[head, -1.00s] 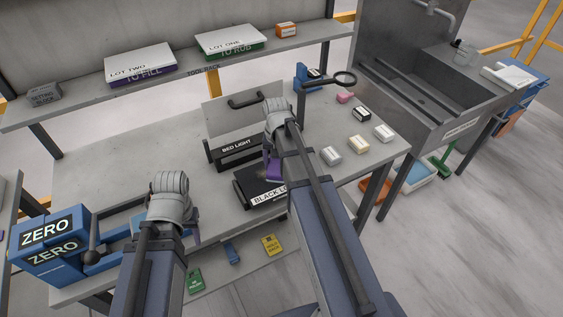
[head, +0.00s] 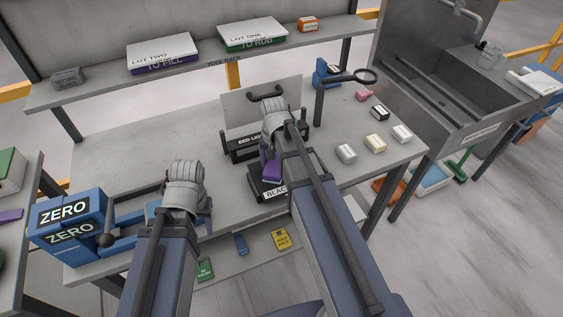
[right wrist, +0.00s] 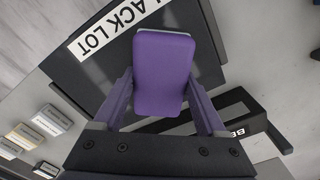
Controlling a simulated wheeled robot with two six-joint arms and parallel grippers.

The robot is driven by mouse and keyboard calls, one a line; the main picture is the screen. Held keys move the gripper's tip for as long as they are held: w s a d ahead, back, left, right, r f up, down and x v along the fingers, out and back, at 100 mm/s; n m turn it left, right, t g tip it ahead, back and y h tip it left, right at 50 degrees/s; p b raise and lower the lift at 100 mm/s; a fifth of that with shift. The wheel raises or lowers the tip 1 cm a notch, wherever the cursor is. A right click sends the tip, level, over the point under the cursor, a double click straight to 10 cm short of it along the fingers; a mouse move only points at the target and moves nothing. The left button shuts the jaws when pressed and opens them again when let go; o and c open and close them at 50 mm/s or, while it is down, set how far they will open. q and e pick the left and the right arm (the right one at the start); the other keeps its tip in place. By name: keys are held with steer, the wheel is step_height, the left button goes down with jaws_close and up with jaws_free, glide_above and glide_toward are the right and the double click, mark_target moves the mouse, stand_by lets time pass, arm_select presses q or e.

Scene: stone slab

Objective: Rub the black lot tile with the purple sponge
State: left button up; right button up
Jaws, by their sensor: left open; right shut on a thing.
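The black lot tile (head: 256,185) is a dark slab with a white label, lying near the bench's front edge. It is partly hidden by my right arm in the head view. In the right wrist view the tile (right wrist: 88,78) lies behind the sponge. My right gripper (right wrist: 160,90) is shut on the purple sponge (right wrist: 163,70), one finger on each side. The sponge (head: 271,172) is over the tile; I cannot tell if they touch. My left gripper (head: 207,217) is open at the front left of the bench, its fingers mostly hidden.
A bed light fixture (head: 240,149) stands just behind the tile. Blue ZERO boxes (head: 65,222) stand at the left. Several small blocks (head: 375,144) lie at the right, near a magnifier (head: 366,76). A shelf above holds lot boxes (head: 162,52). The bench's left middle is clear.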

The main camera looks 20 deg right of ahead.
steer(key=shift+w+a+f, duration=0.1)
steer(key=shift+w, duration=0.05)
steer(key=shift+w+d, duration=0.1)
steer(key=shift+d, duration=0.5)
steer(key=shift+w+d, duration=0.1)
steer(key=shift+d, duration=1.45)
steer(key=shift+w+d, duration=0.1)
steer(key=shift+d, duration=1.85)
